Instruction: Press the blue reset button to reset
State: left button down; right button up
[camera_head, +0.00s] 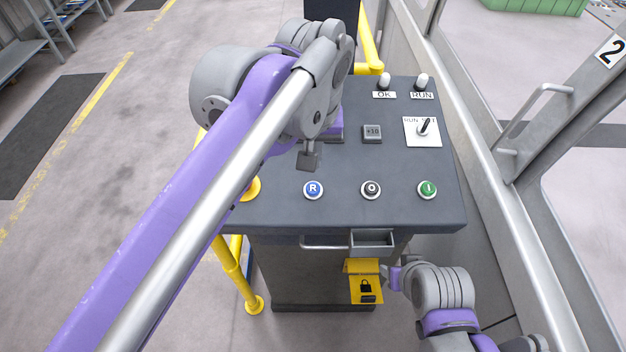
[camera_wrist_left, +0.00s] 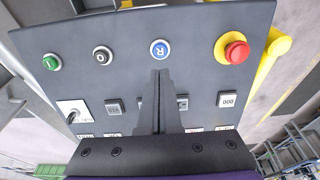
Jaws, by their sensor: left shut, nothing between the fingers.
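The blue reset button (camera_head: 313,190), marked R, sits at the front left of the dark console top (camera_head: 340,215). It also shows in the left wrist view (camera_wrist_left: 160,49), just beyond my fingertips. My left gripper (camera_head: 308,162) is shut and empty, pointing down above the console just behind the blue button. In the left wrist view the closed fingers (camera_wrist_left: 160,78) line up with the button, with a small visible gap.
A black button (camera_head: 371,190) and green button (camera_head: 427,189) are right of the blue one. A red emergency stop (camera_wrist_left: 236,52) on a yellow base is at its other side. A selector switch (camera_head: 423,130) sits behind. Yellow railing (camera_head: 231,262) and a glazed frame flank the console.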

aim_at(313, 188)
pick_arm(q)
jog(key=x, duration=1)
pick_arm(e)
jog(key=shift+s+f, duration=0.1)
jog(key=shift+f, duration=0.15)
pick_arm(q)
jog(key=shift+f, duration=0.15)
